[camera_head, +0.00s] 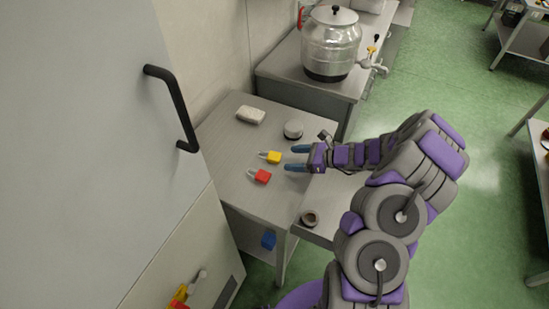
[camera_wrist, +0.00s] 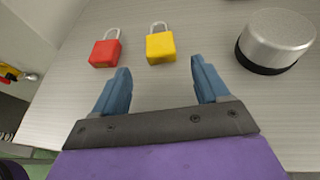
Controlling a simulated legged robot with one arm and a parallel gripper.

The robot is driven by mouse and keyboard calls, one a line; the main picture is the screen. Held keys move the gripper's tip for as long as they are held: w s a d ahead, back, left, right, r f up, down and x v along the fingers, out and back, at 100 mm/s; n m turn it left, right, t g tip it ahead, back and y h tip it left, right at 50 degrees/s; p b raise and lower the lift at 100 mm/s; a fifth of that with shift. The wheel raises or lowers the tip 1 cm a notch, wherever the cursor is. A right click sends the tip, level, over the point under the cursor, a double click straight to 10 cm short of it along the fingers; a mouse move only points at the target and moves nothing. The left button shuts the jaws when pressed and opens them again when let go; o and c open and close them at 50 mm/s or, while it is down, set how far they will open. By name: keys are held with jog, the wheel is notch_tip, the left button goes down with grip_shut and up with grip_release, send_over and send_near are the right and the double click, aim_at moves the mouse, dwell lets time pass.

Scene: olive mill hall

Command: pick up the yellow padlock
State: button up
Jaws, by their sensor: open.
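The yellow padlock (camera_head: 274,157) lies on the grey table (camera_head: 262,204), its shackle pointing away from my gripper. In the wrist view the yellow padlock (camera_wrist: 160,47) is just beyond my fingertips, roughly in line with the gap between them. My gripper (camera_head: 296,158) is open and empty, with two blue fingers. In the wrist view my gripper (camera_wrist: 160,72) shows a wide gap with bare tabletop between the fingers. A red padlock (camera_head: 262,176) lies beside the yellow one; in the wrist view it is to the left (camera_wrist: 105,52), near the left fingertip.
A round metal puck with a dark base (camera_wrist: 276,41) stands right of the padlocks in the wrist view. A cabinet door handle (camera_head: 172,108) juts out at the left.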

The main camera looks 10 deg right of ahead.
aim_at(279, 156)
jog(key=x, duration=0.1)
jog(key=b+x, duration=0.1)
jog(key=x, duration=0.3)
jog(key=shift+w+a+r+b, duration=0.2)
jog(key=shift+w+a+b, duration=0.05)
jog(key=shift+b, duration=0.1)
jog(key=shift+d, duration=0.1)
jog(key=shift+d, duration=0.1)
jog(key=shift+c, duration=0.9)
jog(key=c, duration=1)
